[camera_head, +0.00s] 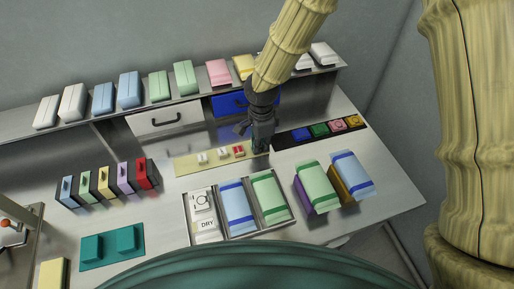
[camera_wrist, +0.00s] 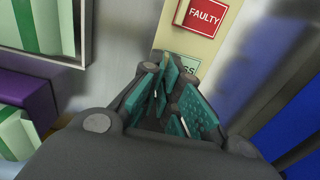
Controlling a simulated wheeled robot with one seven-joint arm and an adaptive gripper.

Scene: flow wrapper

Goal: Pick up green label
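The green label (camera_wrist: 188,64) lies on the beige strip, beside the red FAULTY label (camera_wrist: 202,16) in the wrist view. Only part of its lettering, "SS", shows, and my gripper's fingertip hides the rest. In the head view my gripper (camera_head: 261,147) points down over the right end of the beige strip (camera_head: 190,166) and covers the green label there. In the wrist view my gripper (camera_wrist: 168,75) has a narrow gap between its teal pads, with nothing clearly held. Whether the tips touch the label cannot be told.
White and red labels (camera_head: 239,151) lie on the strip to the left. A black button panel (camera_head: 290,139) is close on the right, and blue and green packs in trays (camera_head: 268,196) stand in front. Blue and white drawers (camera_head: 230,104) are behind.

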